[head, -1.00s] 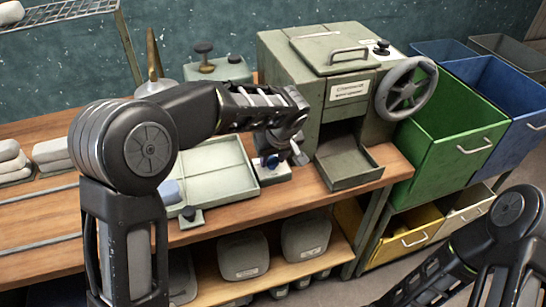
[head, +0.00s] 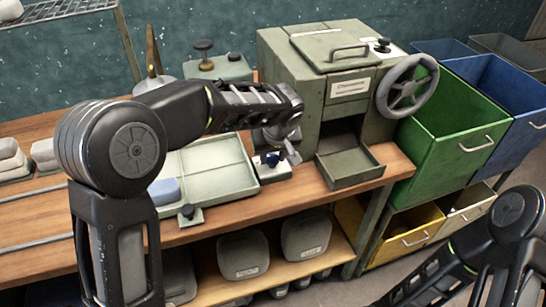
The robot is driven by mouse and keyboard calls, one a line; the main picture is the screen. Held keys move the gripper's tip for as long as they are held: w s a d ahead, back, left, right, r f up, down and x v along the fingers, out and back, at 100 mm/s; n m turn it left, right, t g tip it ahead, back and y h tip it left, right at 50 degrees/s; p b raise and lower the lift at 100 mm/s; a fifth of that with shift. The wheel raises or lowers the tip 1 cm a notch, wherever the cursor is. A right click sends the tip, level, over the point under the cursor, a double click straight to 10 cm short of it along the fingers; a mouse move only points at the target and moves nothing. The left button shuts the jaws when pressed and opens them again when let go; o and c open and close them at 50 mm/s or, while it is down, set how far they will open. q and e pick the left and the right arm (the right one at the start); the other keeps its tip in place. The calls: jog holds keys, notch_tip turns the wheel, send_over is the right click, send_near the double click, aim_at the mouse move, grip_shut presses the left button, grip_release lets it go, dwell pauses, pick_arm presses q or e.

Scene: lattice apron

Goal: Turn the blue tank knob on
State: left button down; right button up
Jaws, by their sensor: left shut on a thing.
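The blue tank knob (head: 272,160) sits on a small pale block at the right end of the light green tray (head: 222,169) on the wooden bench. My left gripper (head: 274,154) reaches over from the left and points down at the knob. Its fingers are at the knob and shut on it, and they partly hide it. Which way the knob is turned cannot be told. Of my right arm, only dark links show at the lower right; its gripper is out of view.
A green machine with a handwheel (head: 407,87) and an open chute drawer (head: 350,170) stands right of the knob. A blue block (head: 164,192) lies in the tray's left end. A green bin (head: 455,135) stands farther right. Rounded containers fill the shelf below.

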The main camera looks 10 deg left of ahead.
pick_arm(q)
jog(key=shift+a+m+h+b, duration=0.1)
jog(key=shift+m+h+b, duration=0.3)
jog(key=shift+m, duration=0.7)
jog(key=m+h, duration=0.1)
jog(key=m, duration=0.1)
jog(key=shift+a+m+t, duration=0.15)
jog(key=shift+m+t, duration=0.15)
jog(key=m+h, duration=0.1)
jog(key=m, duration=0.2)
jog(key=m+h+p, duration=0.1)
jog(key=m, duration=0.2)
jog(key=shift+a+r+p, duration=0.1)
jog(key=shift+a+p, duration=0.1)
jog(key=shift+p, duration=0.1)
jog(key=m+g+h, duration=0.1)
jog(key=m, duration=0.2)
jog(key=m+g+h, duration=0.1)
jog(key=m, duration=0.1)
jog(key=shift+w+a+m+p, duration=0.1)
jog(key=shift+w+m+p, duration=0.05)
jog(key=shift+m+p, duration=0.25)
jog(key=c, duration=0.9)
grip_release()
jog(key=shift+c, duration=0.2)
